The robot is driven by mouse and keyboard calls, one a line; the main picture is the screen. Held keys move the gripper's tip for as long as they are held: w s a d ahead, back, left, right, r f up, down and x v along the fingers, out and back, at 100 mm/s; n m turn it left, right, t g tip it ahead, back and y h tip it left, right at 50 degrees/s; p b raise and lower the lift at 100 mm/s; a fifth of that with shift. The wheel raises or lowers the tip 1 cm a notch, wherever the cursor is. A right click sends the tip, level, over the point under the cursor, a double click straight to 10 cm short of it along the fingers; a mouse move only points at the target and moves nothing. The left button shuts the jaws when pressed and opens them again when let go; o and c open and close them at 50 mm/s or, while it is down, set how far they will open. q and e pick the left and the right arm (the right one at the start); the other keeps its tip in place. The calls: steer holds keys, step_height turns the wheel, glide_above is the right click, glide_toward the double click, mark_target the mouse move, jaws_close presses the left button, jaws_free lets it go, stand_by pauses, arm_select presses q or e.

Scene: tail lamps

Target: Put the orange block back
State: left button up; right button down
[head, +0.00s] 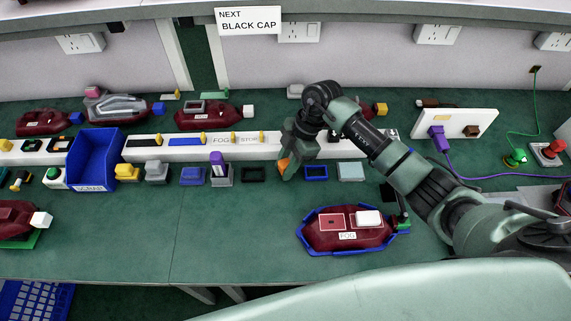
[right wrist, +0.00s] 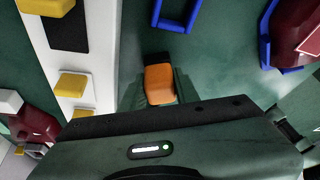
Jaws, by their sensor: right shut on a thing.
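The orange block (head: 284,165) is between the fingers of my right gripper (head: 287,168), which is shut on it. It also shows in the right wrist view (right wrist: 160,84), with a dark piece at its far end. The block is near the table, just in front of the long white rail, between a black frame (head: 253,174) and a blue frame (head: 316,172). I cannot tell whether it touches the table. My fingers hide part of it in the head view. My left gripper is not in view.
A dark red lamp marked FOG (head: 345,239) lies in a blue holder in front. The white rail (head: 110,152) runs behind my gripper. A blue bin (head: 95,160) stands left. A white socket box (head: 455,122) with a purple cable is right. The front middle is clear.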

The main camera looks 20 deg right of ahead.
steer(key=c, duration=1.1)
jaws_free()
steer(key=shift+f, duration=0.1)
steer(key=shift+o, duration=0.2)
steer(key=b+v, duration=0.1)
steer(key=v, duration=1.1)
